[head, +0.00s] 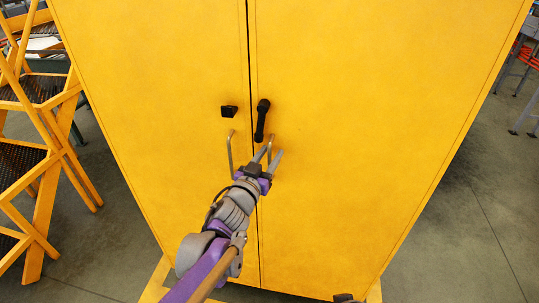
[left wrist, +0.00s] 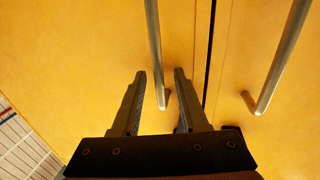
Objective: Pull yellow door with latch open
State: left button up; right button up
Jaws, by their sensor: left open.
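A yellow cabinet with two tall doors fills the head view: the left door (head: 160,70) and the right door (head: 390,110). A black latch handle (head: 262,120) is on the right door by the seam, tilted slightly. Each door has a thin metal pull bar; the left bar (head: 229,153) shows clear of my arm. My left gripper (head: 269,156) is open at the right door's bar, just below the latch. In the left wrist view one bar (left wrist: 155,55) shows between the open fingers (left wrist: 160,76); contact cannot be told. The other bar (left wrist: 281,55) is apart.
A small black block (head: 229,111) is on the left door. A yellow step ladder (head: 45,130) stands close to the cabinet's left. Grey floor (head: 450,240) is open to the right.

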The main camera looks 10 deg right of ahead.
pick_arm(q)
grip_shut()
dwell(1.4)
